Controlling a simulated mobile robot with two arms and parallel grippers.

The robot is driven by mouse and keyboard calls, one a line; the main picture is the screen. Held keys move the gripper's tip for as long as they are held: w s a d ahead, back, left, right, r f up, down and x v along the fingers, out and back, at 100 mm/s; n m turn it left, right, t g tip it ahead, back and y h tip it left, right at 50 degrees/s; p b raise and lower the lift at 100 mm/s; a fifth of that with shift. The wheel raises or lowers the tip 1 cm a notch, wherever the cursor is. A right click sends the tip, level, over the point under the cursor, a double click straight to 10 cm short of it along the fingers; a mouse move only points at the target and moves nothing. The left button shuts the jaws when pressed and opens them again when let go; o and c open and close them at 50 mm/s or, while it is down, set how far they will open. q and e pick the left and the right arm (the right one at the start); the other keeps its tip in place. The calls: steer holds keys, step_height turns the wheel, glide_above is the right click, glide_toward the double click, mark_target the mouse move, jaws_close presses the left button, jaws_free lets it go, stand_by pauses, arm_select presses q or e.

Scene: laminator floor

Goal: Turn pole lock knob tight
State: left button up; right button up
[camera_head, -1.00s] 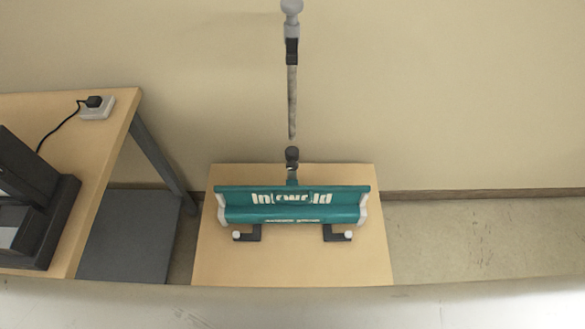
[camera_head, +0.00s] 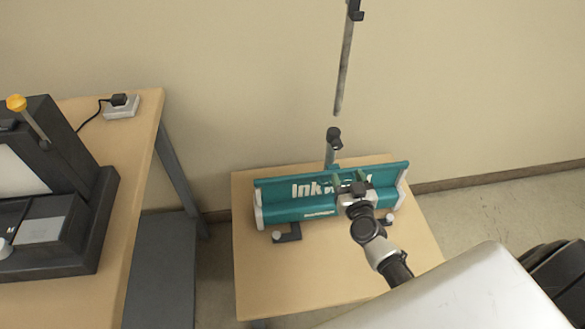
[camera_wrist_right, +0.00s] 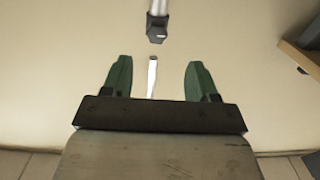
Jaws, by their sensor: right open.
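A teal banner stand (camera_head: 290,208) with white end caps rests on the small wooden table. Behind it a grey pole rises to a dark collar (camera_head: 334,138), where the lock knob seems to be; its exact shape is too small to tell. A thin upper pole (camera_head: 344,75) stands above it, with a dark clamp (camera_head: 356,12) at the top edge. My right gripper (camera_head: 349,179) is over the stand, in front of and below the collar. In the right wrist view its green fingers (camera_wrist_right: 158,65) are open, with a dark pole fitting (camera_wrist_right: 156,28) beyond them, not between them. My left gripper is not in view.
The small table (camera_head: 275,280) has bare room at its front. A larger table (camera_head: 110,240) at left holds a dark machine (camera_head: 60,215) and a plugged-in socket block (camera_head: 122,108). The wall is close behind the stand.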

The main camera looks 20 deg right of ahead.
mark_target(338, 146)
steer(key=x, duration=0.4)
steer(key=r+x, duration=0.1)
steer(key=x, duration=0.1)
steer(key=shift+s+d+r+b, duration=0.1)
steer(key=shift+d+b, duration=0.15)
steer(key=shift+b, duration=0.1)
steer(key=b+x, duration=0.1)
steer(key=x, duration=0.3)
steer(key=shift+w, duration=0.45)
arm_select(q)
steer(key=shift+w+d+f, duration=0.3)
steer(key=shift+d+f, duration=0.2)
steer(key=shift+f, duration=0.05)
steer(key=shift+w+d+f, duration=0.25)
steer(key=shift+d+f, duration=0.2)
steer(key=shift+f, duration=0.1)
arm_select(e)
steer(key=shift+w, duration=0.3)
steer(key=shift+c, duration=0.2)
steer(key=c, duration=0.8)
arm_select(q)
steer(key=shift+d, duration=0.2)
arm_select(e)
steer(key=shift+c, duration=0.2)
